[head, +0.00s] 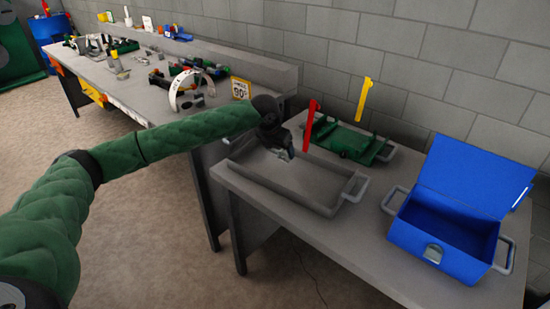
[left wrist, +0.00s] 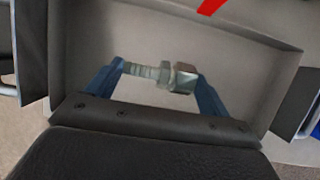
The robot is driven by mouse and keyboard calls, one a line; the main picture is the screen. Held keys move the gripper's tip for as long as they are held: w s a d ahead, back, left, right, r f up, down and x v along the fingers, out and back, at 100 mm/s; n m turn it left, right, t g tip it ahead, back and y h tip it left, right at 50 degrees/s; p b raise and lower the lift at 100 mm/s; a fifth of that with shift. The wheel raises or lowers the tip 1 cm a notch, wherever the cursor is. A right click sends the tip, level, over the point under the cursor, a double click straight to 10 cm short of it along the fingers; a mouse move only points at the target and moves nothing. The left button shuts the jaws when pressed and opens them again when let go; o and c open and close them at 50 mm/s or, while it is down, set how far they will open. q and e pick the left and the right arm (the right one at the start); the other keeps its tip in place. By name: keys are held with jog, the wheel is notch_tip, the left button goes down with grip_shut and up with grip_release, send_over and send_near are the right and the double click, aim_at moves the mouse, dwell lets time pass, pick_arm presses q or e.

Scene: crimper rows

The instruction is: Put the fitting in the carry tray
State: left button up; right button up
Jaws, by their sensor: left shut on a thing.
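My left gripper (head: 284,154) is over the grey carry tray (head: 322,208) in the head view, its arm reaching in from the left. In the left wrist view the gripper (left wrist: 160,78) is shut on the metal fitting (left wrist: 183,77), which has a threaded end on the left and a hex nut on the right. The fitting lies crosswise between the two blue fingers. The tray (left wrist: 245,50) fills the background below it. I cannot tell how far the fitting is above the tray floor. My right gripper is in neither view.
A red upright marker (head: 310,127) stands by the tray. Behind is a green tray (head: 345,140) with a yellow marker (head: 364,97). An open blue box (head: 440,250) stands to the right. The long bench (head: 130,85) at left holds tools and a yellow sign (head: 240,88).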

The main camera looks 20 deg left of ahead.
pick_arm(q)
jog(key=shift+a+f, duration=0.4)
jog(key=shift+a, duration=0.25)
jog(key=shift+f, duration=0.5)
notch_tip(320, 180, down, 2)
jog(key=shift+f+p, duration=0.15)
jog(key=shift+p, duration=0.15)
jog(key=shift+f, duration=0.4)
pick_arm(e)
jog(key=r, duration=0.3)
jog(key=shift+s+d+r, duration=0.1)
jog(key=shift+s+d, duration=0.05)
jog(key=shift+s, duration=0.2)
pick_arm(q)
jog(key=o, duration=1)
jog(key=shift+f, duration=0.1)
jog(key=shift+o, duration=0.2)
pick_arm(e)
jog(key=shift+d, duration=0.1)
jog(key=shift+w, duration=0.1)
